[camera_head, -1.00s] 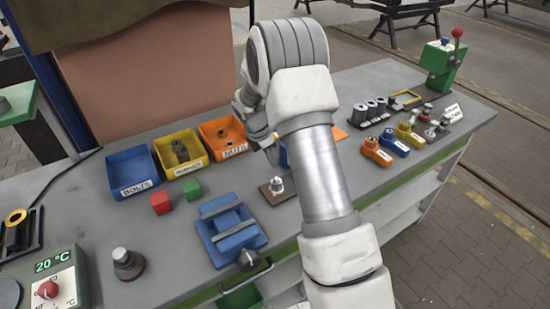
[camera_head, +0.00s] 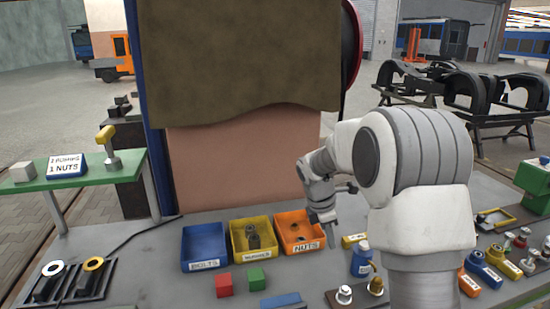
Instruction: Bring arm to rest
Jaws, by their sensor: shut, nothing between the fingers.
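My arm rises from the bottom right and bends over at a large white elbow. My gripper (camera_head: 331,238) hangs from the wrist, pointing down beside the right edge of the orange bin. It is shut and holds nothing. The orange bin (camera_head: 299,233) is labelled NUTS. My upper arm hides part of the bench behind it.
A blue bin (camera_head: 204,248) labelled BOLTS and a yellow bin (camera_head: 253,240) stand left of the orange one. Red (camera_head: 224,285) and green (camera_head: 256,279) blocks lie in front. A blue bottle (camera_head: 362,259) stands right of my gripper. A green side table (camera_head: 75,178) is at left.

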